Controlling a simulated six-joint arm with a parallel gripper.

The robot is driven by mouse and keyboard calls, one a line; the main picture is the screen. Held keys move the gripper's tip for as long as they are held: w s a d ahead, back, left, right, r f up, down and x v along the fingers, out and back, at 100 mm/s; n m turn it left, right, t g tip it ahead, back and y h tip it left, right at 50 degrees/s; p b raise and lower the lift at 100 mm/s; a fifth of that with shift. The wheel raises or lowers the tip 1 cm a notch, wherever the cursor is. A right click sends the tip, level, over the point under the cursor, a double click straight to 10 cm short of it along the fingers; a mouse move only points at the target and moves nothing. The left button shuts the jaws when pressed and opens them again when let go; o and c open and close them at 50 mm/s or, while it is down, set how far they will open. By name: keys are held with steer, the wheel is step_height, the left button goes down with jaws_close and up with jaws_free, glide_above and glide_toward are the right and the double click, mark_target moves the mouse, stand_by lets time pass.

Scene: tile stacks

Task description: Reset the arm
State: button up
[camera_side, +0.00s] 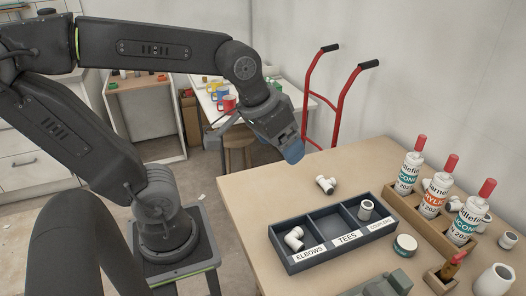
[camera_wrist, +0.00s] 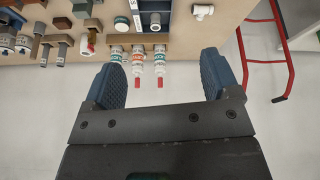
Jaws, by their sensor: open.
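My gripper (camera_side: 291,150) hangs in the air beyond the far left edge of the workbench (camera_side: 265,190), apart from everything on it. In the wrist view its two blue fingers (camera_wrist: 162,75) are spread wide with nothing held between them. A dark sorting tray (camera_side: 318,266) on the bench has compartments labelled ELBOWS, TEES and one that reads like COUPLERS. A white fitting (camera_side: 293,238) lies in the ELBOWS compartment and a white coupler (camera_side: 366,209) in the right one. The TEES compartment looks empty. A white tee (camera_side: 326,184) lies loose on the bench behind the tray.
Several bottles with red caps (camera_side: 432,193) stand in a wooden rack (camera_side: 399,207) at the right. A round tub (camera_side: 405,246) and loose white fittings (camera_side: 494,281) are nearby. A red hand truck (camera_side: 309,90) leans by the wall behind the bench. The bench's far left corner is clear.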

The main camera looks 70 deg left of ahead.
steer(key=s, duration=0.1)
steer(key=s+m, duration=0.1)
steer(key=s+d+f+m, duration=0.1)
steer(key=shift+s+t, duration=0.3)
steer(key=shift+s, duration=0.05)
